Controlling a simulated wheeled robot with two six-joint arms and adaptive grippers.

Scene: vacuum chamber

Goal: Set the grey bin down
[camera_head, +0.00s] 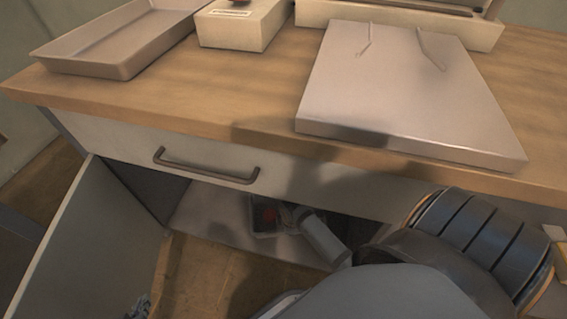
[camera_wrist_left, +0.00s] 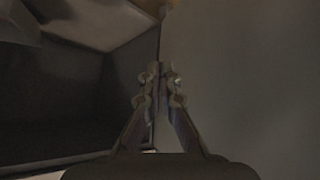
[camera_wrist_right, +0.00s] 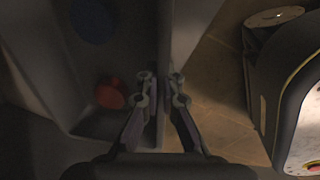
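The grey bin (camera_head: 256,228) shows small in the head view, at the open lower cabinet, with a red item inside. In the right wrist view, the right gripper (camera_wrist_right: 161,90) is shut on a thin wall of the bin (camera_wrist_right: 135,55). A red round item (camera_wrist_right: 110,93) and a dark blue one (camera_wrist_right: 92,18) lie inside. I cannot tell whether the bin touches the surface below. My left gripper (camera_head: 141,307) is low at the left, by the open door; in its wrist view its fingers (camera_wrist_left: 160,75) are together, with nothing visible between them.
The cabinet door (camera_head: 90,235) stands open at left. Above the opening is a drawer with a handle (camera_head: 205,168). The wooden countertop (camera_head: 200,110) holds a grey tray (camera_head: 115,40), a white box (camera_head: 238,25) and a metal panel with two handles (camera_head: 400,95).

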